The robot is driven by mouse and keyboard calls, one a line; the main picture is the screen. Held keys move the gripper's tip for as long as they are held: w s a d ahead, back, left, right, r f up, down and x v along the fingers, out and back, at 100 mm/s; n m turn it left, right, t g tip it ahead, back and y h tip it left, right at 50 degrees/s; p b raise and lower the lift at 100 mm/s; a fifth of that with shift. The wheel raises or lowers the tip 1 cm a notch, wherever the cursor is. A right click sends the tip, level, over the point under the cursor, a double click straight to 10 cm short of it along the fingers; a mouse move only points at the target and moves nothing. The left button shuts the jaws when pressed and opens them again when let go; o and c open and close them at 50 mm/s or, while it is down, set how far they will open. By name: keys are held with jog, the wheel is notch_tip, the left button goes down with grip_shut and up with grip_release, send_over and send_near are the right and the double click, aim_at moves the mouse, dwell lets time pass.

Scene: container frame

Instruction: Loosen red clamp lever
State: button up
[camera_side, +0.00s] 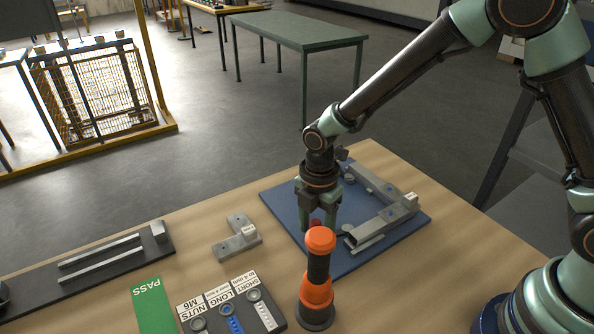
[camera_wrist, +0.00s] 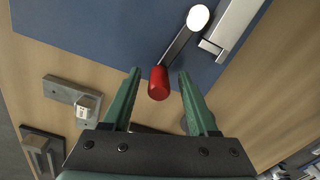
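The red clamp lever end (camera_wrist: 159,83) is a red knob on a dark bar. The bar runs up to a pale round pivot (camera_wrist: 198,18) beside a grey rail. The knob lies between my gripper's fingers in the wrist view, with gaps on both sides. My gripper (camera_wrist: 159,74) is open and empty. In the side view my gripper (camera_side: 317,220) points down over the near-left part of the blue plate (camera_side: 352,262), and the red knob (camera_side: 316,223) shows small between the fingers. The grey frame (camera_side: 385,215) lies on the plate. Exact finger height relative to the knob is unclear.
An orange and black tool (camera_side: 318,280) stands upright close in front of the plate. A grey bracket (camera_side: 238,238) lies left of it. A labelled parts tray (camera_side: 235,312), a green PASS mat (camera_side: 153,308) and a dark rack (camera_side: 90,262) are further left.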

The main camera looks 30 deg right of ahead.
jog(key=shift+r, duration=0.1)
notch_tip(320, 180, up, 12)
dwell(0.7)
jog(key=s+d+r+m+t, duration=0.2)
jog(key=s+d+r+m, duration=0.2)
jog(key=d+m, duration=0.4)
jog(key=s+d+r+m+t, duration=0.3)
jog(key=s+d+r+m, duration=0.2)
jog(key=m, duration=0.8)
jog(key=d, duration=0.3)
jog(key=shift+s+r+m+t, duration=0.3)
